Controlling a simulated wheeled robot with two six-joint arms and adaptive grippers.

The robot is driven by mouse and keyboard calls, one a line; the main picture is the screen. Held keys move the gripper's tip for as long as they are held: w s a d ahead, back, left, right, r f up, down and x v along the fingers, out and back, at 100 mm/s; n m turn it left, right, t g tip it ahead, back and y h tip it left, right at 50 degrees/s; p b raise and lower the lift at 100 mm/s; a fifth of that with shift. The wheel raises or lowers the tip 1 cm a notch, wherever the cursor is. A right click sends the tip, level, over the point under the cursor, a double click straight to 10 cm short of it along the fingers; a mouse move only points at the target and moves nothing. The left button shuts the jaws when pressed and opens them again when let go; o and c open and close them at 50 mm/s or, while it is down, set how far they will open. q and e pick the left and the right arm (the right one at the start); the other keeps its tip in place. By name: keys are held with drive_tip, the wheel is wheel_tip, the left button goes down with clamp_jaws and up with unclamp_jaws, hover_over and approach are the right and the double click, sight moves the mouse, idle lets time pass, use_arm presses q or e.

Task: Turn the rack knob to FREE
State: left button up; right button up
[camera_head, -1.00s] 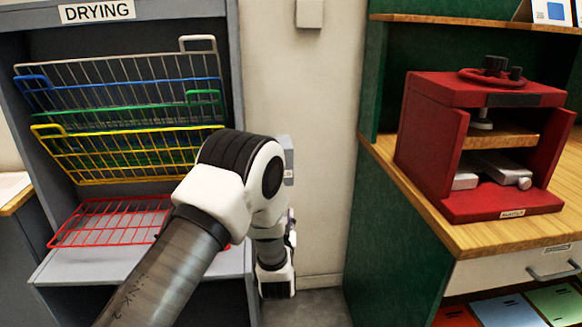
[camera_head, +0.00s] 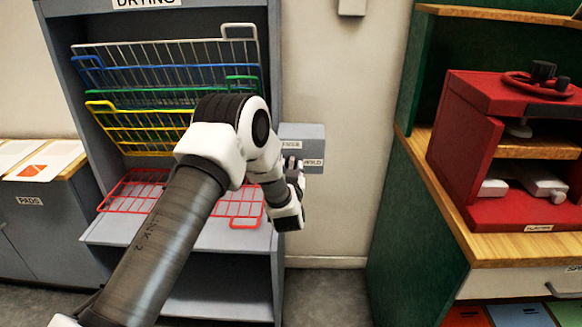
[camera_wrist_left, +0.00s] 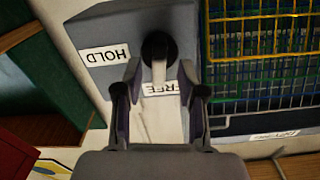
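The rack knob (camera_wrist_left: 159,47) is a black round knob with a pale bar, on a grey box beside the drying rack. In the wrist view the bar runs down towards the FREE label (camera_wrist_left: 166,88); the HOLD label (camera_wrist_left: 104,55) is to the left. I cannot tell whether the bar is the pointer. The grey box (camera_head: 312,136) also shows in the head view, its knob hidden by my gripper. My left gripper (camera_wrist_left: 159,72) is open, its fingertips either side of the bar with visible gaps. My right gripper is in neither view.
The drying rack (camera_head: 262,270) holds several coloured wire shelves, with the red one (camera_head: 245,222) lowered, behind my arm. A red press (camera_head: 450,125) stands on the wooden counter at right. Paper lies on a cabinet (camera_head: 40,200) at left.

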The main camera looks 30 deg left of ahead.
use_arm(q)
clamp_jaws()
drive_tip(key=shift+f+n+b, duration=0.2)
drive_tip(key=shift+n+b, duration=0.5)
drive_tip(key=shift+r+n, duration=0.15)
drive_tip(key=shift+n, duration=0.15)
unclamp_jaws()
